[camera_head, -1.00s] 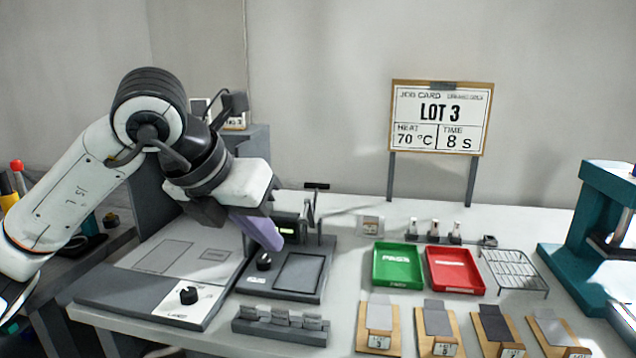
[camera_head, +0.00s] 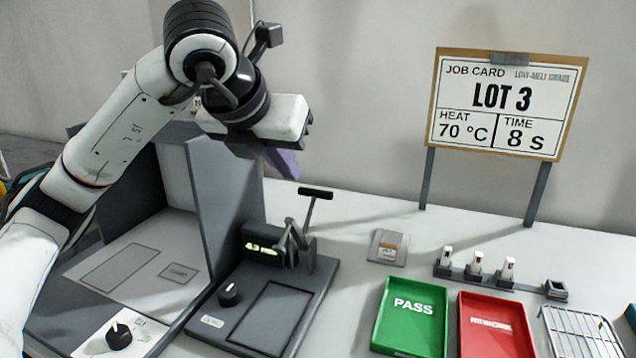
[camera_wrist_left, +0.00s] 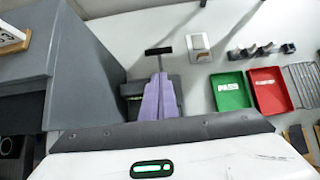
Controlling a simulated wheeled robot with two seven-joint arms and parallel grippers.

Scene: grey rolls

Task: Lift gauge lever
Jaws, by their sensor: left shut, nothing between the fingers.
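The gauge (camera_head: 262,245) is a dark grey unit with a lit green display and a flat base plate. Its lever (camera_head: 308,212) stands at the right of the display, rising to a black T-shaped handle (camera_head: 316,193). My left gripper (camera_head: 287,168) has purple fingers that are shut and empty. In the head view the fingers are above and left of the handle, with a gap in the picture. In the left wrist view the closed fingers (camera_wrist_left: 160,92) point towards the T-handle (camera_wrist_left: 158,51), partly covering the gauge. My right gripper is not in view.
A grey box-like station (camera_head: 215,200) stands directly left of the gauge. Green PASS (camera_head: 410,325) and red REWORK (camera_head: 490,335) trays lie to the right, with a wire rack (camera_head: 580,335) beyond. A job card board (camera_head: 505,105) stands behind. Small blocks (camera_head: 475,264) sit behind the trays.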

